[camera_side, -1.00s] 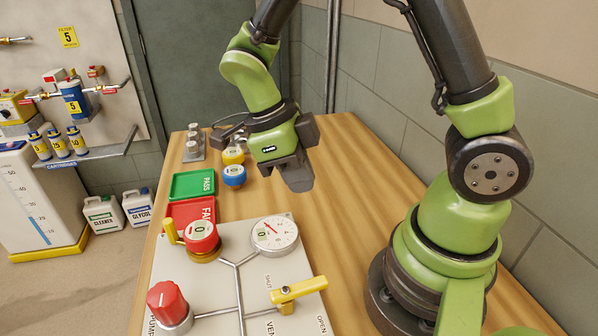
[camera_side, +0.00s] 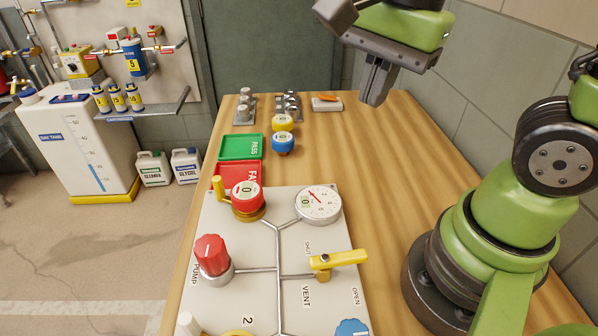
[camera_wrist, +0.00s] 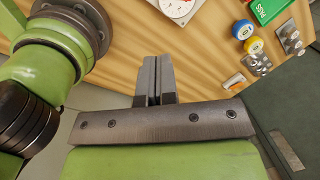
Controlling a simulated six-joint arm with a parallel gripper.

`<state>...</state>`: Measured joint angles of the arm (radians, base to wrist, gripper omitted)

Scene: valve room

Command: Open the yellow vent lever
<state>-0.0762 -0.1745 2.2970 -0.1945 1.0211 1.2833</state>
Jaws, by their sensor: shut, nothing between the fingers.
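The yellow vent lever (camera_side: 340,259) sits on the right side of the white valve panel (camera_side: 243,310), near the VENT label. Its handle points to the right, between the SHUT and OPEN marks, and I cannot tell its exact setting. My gripper (camera_side: 374,100) is shut and empty, raised above the far part of the wooden table, well away from the lever. In the wrist view my gripper (camera_wrist: 154,62) shows its two fingers together. The lever is not in the wrist view.
A red pump knob (camera_side: 212,254), a red valve with a yellow handle (camera_side: 246,196) and a gauge (camera_side: 319,203) stand on the panel. Green (camera_side: 240,147) and red trays lie behind it. Blue (camera_side: 283,143) and yellow round parts stand beside them.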

